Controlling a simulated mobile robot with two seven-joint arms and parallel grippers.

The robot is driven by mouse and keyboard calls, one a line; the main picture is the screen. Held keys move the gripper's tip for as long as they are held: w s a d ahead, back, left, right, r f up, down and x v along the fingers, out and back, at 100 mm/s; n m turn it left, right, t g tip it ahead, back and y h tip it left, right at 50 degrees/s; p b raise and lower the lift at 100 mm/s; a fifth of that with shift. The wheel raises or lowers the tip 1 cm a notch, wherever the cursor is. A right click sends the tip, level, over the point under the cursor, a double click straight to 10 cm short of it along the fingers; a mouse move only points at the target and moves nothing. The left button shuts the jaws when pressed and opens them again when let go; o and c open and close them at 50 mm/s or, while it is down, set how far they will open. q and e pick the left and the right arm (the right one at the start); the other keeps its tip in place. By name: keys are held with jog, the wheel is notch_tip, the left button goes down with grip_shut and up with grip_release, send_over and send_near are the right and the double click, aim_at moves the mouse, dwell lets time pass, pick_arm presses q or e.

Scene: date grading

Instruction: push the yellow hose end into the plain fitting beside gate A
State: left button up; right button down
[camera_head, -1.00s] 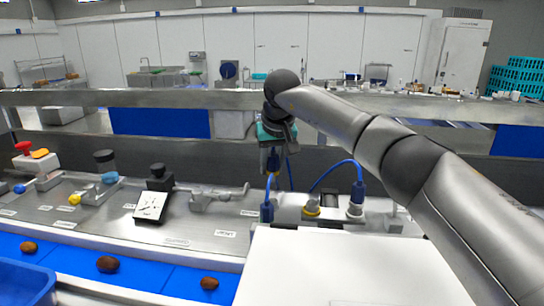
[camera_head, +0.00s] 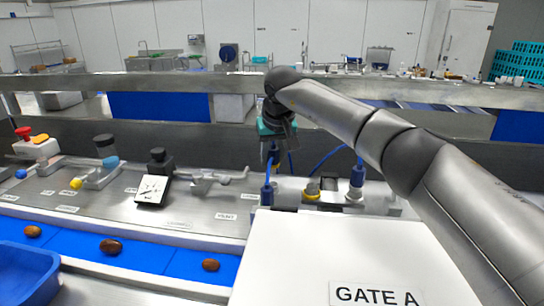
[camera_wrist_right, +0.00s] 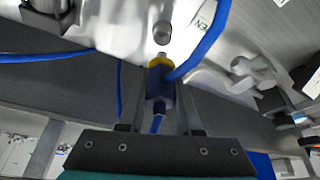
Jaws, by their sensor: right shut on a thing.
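My right gripper (camera_head: 273,150) hangs over the metal panel behind the white box. In the right wrist view its fingers (camera_wrist_right: 158,118) are shut on the blue body of the yellow hose end (camera_wrist_right: 159,66), whose yellow collar faces away from the palm. A plain grey stub (camera_wrist_right: 162,33) stands just beyond the tip; I cannot tell whether they touch. My left gripper is out of view.
A white box labelled GATE A (camera_head: 330,250) fills the near middle. A blue hose (camera_wrist_right: 205,45) passes close to the hose end. Left are a black-knobbed device (camera_head: 155,180) and a blue belt (camera_head: 140,258) with dates.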

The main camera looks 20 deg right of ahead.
aim_at(273, 172)
jog(key=shift+r, duration=0.1)
jog(key=shift+f, duration=0.25)
dwell(0.3)
jog(key=shift+f+b, duration=0.35)
jog(key=shift+f, duration=0.4)
jog(key=shift+f, duration=0.2)
jog(key=shift+f, duration=0.15)
dwell(0.9)
jog(key=shift+f+b, duration=0.35)
jog(key=shift+f, duration=0.9)
dwell(0.9)
jog(key=c, duration=1.4)
grip_release()
